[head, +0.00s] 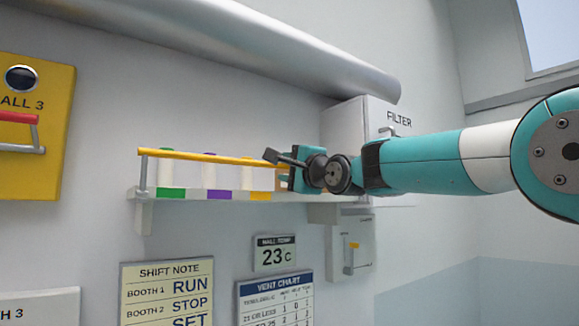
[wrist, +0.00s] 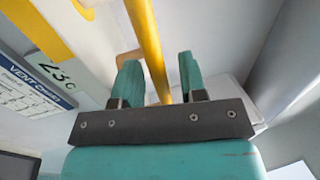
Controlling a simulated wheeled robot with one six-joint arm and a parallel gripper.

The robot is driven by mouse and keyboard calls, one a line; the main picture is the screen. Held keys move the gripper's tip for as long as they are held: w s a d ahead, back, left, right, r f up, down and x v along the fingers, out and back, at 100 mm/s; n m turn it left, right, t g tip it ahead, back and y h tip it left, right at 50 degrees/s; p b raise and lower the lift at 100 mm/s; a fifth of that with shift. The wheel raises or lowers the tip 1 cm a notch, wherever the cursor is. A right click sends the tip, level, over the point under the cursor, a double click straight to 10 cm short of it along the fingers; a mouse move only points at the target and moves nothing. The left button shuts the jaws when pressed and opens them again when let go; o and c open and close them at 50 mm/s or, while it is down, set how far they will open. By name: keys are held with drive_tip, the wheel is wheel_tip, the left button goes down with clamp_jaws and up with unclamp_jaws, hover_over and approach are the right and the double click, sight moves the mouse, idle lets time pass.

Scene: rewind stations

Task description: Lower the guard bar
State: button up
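The guard bar (head: 205,156) is a long yellow rod in the head view. It runs nearly level along the front of a wall shelf, above the shelf's edge and across several white rolls. Its left end meets a grey upright; its right end is hidden by my gripper (head: 283,168). In the wrist view the bar (wrist: 147,40) passes between the two teal fingers of my gripper (wrist: 160,78). The fingers are apart, with a visible gap between the bar and the right finger. The bar lies close to the left finger; contact is unclear.
The shelf (head: 143,194) has green, purple and yellow labels. A filter box (head: 345,130) is behind my arm, with a small switch box (head: 352,245) below. A silver duct (head: 250,45) runs overhead. A yellow panel (head: 40,170) with a red handle is at left.

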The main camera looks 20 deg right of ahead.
clamp_jaws()
drive_tip(key=shift+f+b, duration=0.15)
drive_tip(key=shift+b, duration=0.2)
